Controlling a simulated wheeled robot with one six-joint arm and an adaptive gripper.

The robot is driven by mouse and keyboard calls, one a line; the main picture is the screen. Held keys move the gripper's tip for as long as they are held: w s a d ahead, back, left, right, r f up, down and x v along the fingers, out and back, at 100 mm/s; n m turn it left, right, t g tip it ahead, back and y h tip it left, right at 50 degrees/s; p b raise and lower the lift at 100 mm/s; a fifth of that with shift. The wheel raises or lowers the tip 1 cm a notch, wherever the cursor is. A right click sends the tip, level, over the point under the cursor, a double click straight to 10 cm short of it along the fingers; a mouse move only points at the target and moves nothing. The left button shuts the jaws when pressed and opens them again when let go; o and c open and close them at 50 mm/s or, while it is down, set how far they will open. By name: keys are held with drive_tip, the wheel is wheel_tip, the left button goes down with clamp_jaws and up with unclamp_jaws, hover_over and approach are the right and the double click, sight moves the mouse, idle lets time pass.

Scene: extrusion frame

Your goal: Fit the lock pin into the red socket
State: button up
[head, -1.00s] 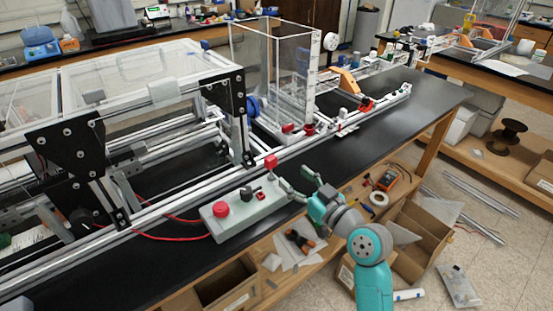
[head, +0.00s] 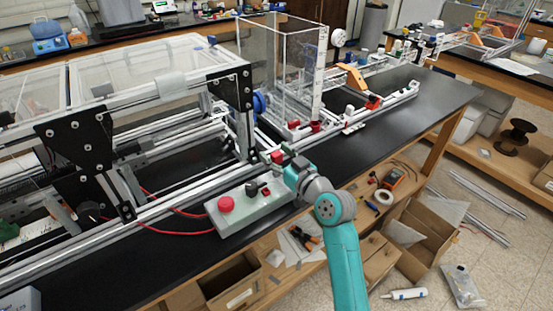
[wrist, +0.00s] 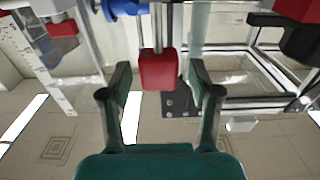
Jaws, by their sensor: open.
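A red block (head: 277,157) stands at the front rail of the extrusion frame, behind the grey control box. In the wrist view the red block (wrist: 159,70) is at the end of a metal rod, in the gap between my fingers. It looks like the lock pin's head, but I cannot be sure. My gripper (head: 287,162) is open right beside it, one finger on each side in the wrist view (wrist: 160,84), with gaps showing. Small red parts (head: 317,127) and (head: 372,102) sit farther along the rail; I cannot tell which is the red socket.
The control box (head: 245,209) with a red button (head: 226,204) lies close below my gripper. A clear acrylic box (head: 283,75) stands behind on the frame. The black bench top (head: 400,125) is clear to the right. Open cardboard boxes (head: 415,232) stand below the bench.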

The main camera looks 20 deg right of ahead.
clamp_jaws()
idle(0.3)
wheel_tip(320, 180, up, 17)
drive_tip(key=s+a+f, duration=0.5)
drive_tip(key=f, duration=0.3)
drive_tip(key=shift+s+f, duration=0.25)
drive_tip(key=shift+s, duration=0.15)
